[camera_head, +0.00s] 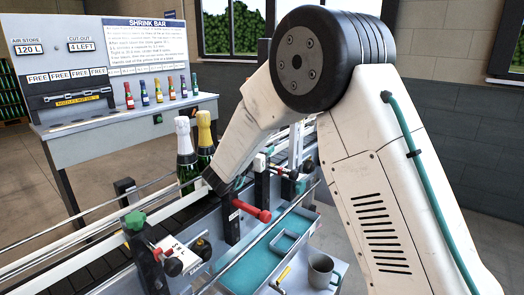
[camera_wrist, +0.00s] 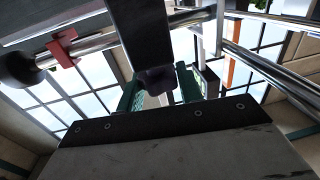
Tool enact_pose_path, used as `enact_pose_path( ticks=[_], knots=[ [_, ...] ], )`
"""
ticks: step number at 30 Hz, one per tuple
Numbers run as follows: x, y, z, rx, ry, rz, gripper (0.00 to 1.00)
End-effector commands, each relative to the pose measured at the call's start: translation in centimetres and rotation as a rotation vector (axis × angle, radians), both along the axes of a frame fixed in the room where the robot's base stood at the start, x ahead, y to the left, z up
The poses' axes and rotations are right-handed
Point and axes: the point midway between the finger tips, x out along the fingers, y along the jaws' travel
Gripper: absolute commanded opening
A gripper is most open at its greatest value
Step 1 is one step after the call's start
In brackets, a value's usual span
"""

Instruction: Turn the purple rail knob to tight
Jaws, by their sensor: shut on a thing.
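The purple rail knob (camera_wrist: 158,80) is dark and sits at the lower end of a black post in the wrist view. My gripper (camera_wrist: 160,88) has its teal fingers on either side of the knob and is shut on it. Exactly where the fingers touch is hard to see. In the head view my wrist reaches down to the rail beside the conveyor, and a teal part of my gripper (camera_head: 240,183) shows just above a red handle. The knob is hidden or too small to tell there. I cannot read any tight or loose mark.
Two foil-topped bottles, one silver (camera_head: 185,150) and one gold (camera_head: 204,135), stand close behind my wrist. A red handle (camera_head: 250,212), a green knob (camera_head: 135,220) and black knobs (camera_head: 202,248) line the rail. A mug (camera_head: 321,271) stands at front right. Chrome rails (camera_wrist: 262,68) cross near my gripper.

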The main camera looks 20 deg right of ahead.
Motion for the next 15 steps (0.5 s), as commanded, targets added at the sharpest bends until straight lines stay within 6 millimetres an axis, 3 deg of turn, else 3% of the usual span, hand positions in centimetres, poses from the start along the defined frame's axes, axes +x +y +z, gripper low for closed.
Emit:
enact_pose_path(
  ticks=[15],
  knots=[
    [0.00, -0.11, 0.01, -0.001, -0.001, -0.135, 0.13]
  ],
)
